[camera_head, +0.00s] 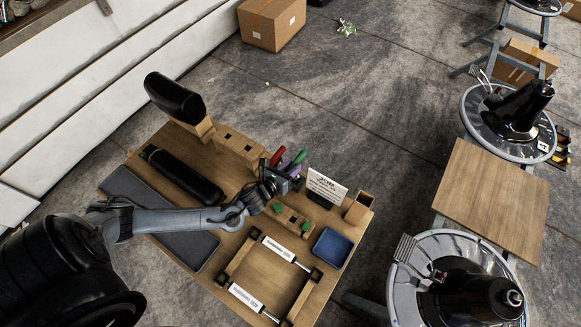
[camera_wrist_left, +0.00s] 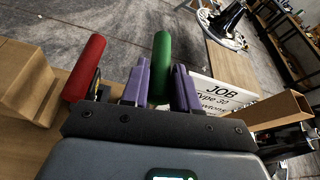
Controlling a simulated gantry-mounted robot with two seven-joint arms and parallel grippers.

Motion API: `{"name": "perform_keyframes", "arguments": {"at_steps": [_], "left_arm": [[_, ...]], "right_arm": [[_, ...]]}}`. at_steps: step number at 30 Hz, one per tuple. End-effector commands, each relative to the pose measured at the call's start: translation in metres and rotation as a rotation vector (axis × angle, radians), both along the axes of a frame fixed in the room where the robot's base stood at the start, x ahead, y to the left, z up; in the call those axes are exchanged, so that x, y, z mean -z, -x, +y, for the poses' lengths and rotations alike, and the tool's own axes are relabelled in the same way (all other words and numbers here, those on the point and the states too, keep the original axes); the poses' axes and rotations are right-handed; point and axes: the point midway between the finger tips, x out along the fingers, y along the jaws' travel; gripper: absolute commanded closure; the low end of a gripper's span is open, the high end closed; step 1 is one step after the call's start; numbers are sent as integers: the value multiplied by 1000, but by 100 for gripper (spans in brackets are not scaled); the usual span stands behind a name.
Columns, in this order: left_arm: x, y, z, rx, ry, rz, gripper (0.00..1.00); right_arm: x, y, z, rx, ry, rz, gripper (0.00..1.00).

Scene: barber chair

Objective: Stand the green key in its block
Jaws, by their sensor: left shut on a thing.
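The green key (camera_head: 300,157) is held in my left gripper (camera_head: 289,169). In the left wrist view its green cylinder (camera_wrist_left: 162,62) stands up between the two purple fingers of the gripper (camera_wrist_left: 160,85), which are shut on it. Its lower end is hidden behind the gripper body. In the head view it leans, above the wooden table. A small wooden block with green marks (camera_head: 290,217) sits on the table below the gripper; I cannot tell whether it is the key's block. A longer wooden block with dark holes (camera_head: 238,146) stands to the left. My right gripper is not in view.
A red-handled key (camera_head: 278,156) is close beside the left gripper. A JOB card (camera_head: 327,186), an open wooden box (camera_head: 358,208) and a blue tray (camera_head: 332,248) are to the right. A wooden frame (camera_head: 239,264) lies in front. A black roll (camera_head: 182,175) lies left.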

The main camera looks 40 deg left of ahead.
Motion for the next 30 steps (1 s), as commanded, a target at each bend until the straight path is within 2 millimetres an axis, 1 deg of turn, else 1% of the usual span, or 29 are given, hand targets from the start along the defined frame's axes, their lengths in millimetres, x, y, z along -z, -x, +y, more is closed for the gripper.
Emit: {"name": "perform_keyframes", "arguments": {"at_steps": [30], "left_arm": [[18,-1,0,0,1,-2,100]], "right_arm": [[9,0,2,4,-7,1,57]]}}
